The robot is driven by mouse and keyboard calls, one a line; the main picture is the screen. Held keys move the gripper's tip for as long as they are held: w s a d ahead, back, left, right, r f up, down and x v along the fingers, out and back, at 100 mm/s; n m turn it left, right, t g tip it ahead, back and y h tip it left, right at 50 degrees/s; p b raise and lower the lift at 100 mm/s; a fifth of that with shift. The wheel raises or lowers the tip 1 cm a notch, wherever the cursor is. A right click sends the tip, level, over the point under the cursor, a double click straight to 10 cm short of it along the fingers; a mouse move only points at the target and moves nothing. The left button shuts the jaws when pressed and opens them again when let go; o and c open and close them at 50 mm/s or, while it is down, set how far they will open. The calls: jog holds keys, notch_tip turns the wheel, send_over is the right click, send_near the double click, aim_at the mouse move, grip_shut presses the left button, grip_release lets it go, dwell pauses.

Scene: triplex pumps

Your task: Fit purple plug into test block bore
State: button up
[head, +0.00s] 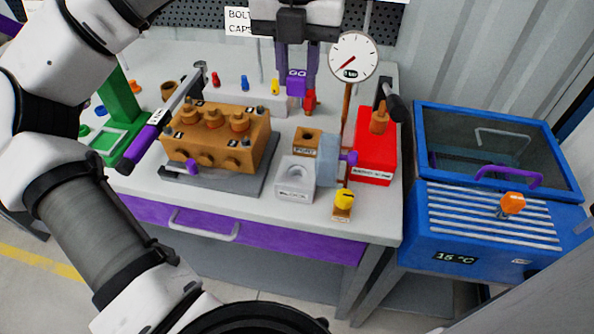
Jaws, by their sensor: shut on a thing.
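My gripper (297,80) is at the top centre, pointing down over the back of the bench. It is shut on a small purple plug (297,88), held near the right end of a pale plug rack (262,104). From this angle I cannot tell whether the plug is clear of the rack. A pale grey block (295,190), whose label seems to read "BLOCK", stands nearer the front with a round bore in its top. The bore looks empty. The gripper is behind this block and apart from it.
Red, blue and yellow plugs stand along the rack. A brown block (306,142) and a translucent block (328,158) with a purple knob stand beside the grey block. A gauge (353,57) on a stem and a red pump (376,150) are right. A brown pump (215,140) sits left.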

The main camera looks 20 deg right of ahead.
aim_at(297, 106)
notch_tip(297, 106, down, 19)
jog(key=p, duration=0.2)
jog(key=shift+p, duration=0.4)
jog(key=shift+f, duration=0.2)
jog(key=o, duration=0.6)
jog(key=shift+o, duration=0.7)
jog(key=shift+r, duration=0.1)
jog(key=shift+r, duration=0.15)
notch_tip(297, 106, up, 12)
jog(key=shift+f+b, duration=0.1)
jog(key=shift+b, duration=0.8)
